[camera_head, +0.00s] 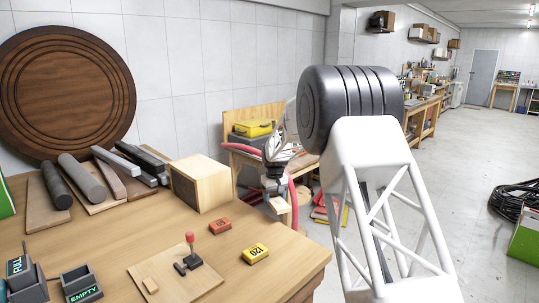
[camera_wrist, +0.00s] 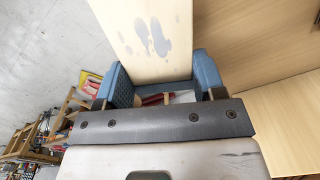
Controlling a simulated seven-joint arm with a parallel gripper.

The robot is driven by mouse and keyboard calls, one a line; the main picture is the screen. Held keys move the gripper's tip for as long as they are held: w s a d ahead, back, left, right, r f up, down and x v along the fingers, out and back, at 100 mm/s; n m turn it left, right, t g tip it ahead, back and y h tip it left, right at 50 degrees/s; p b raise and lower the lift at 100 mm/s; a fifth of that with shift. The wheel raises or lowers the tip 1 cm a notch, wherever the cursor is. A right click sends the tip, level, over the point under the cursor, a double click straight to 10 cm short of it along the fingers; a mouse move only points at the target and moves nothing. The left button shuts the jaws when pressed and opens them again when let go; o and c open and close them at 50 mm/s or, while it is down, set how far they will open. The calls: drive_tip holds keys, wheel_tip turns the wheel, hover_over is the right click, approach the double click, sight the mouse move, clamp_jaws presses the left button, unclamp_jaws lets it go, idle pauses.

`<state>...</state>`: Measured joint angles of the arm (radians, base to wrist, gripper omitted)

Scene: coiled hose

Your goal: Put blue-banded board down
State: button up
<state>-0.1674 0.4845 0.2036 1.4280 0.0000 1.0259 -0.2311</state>
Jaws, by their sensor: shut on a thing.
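In the head view my gripper (camera_head: 274,188) hangs beyond the right edge of the wooden workbench, right of a wooden box. It is small there and partly hidden by my arm. A short pale piece of wood (camera_head: 281,205) shows just under it. In the wrist view my gripper (camera_wrist: 163,82) has its blue-padded fingers shut on a pale board (camera_wrist: 150,35) with grey-blue smudges, which runs up out of the picture. I cannot make out a clear blue band on it. The board's far end is hidden.
The workbench (camera_head: 120,235) holds the open-fronted wooden box (camera_head: 200,183), red block (camera_head: 220,224), yellow block (camera_head: 256,253), red-knobbed lever (camera_head: 190,250) and EMPTY bin (camera_head: 81,284). Several boards and rods (camera_head: 82,178) lie at its back left. Clear wood remains between them.

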drive_tip(key=w+d+f+m, duration=0.2)
drive_tip(key=w+d+f, duration=0.5)
drive_tip(key=f, duration=0.3)
drive_tip(key=s+d+f+m, duration=0.1)
drive_tip(key=s+d+f, duration=0.2)
drive_tip(key=f, duration=0.5)
drive_tip(key=s+d+f, duration=0.3)
drive_tip(key=f, duration=0.6)
drive_tip(key=s+d+f+m, duration=0.1)
drive_tip(key=s+d+f, duration=0.2)
drive_tip(key=f, duration=0.5)
drive_tip(key=shift+f+m, duration=0.25)
drive_tip(key=shift+m, duration=0.05)
drive_tip(key=shift+d, duration=0.1)
